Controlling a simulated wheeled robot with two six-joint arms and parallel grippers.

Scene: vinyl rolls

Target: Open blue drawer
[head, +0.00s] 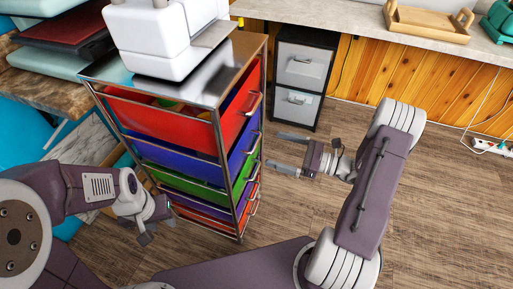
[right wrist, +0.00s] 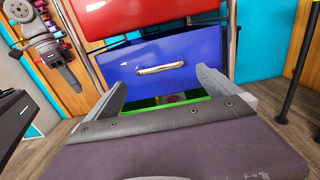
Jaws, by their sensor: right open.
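The drawer cart (head: 222,140) has a metal frame and stacked coloured drawers. The upper blue drawer (head: 245,122) sits under the red one and looks flush with its neighbours. In the right wrist view the blue drawer front (right wrist: 190,50) faces me, with its silver handle (right wrist: 160,69) between and beyond my fingertips. My right gripper (head: 278,151) is open and empty, pointing at the cart front, apart from it. It also shows in the right wrist view (right wrist: 163,84). My left gripper (head: 157,222) is low beside the cart's left side; its opening is unclear.
A white machine (head: 160,38) stands on the cart top. The red drawer (right wrist: 150,12) is above the blue one, and the green drawer (right wrist: 165,101) below. A black cabinet with light drawers (head: 302,75) stands behind. The wooden floor (head: 320,215) before the cart is clear.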

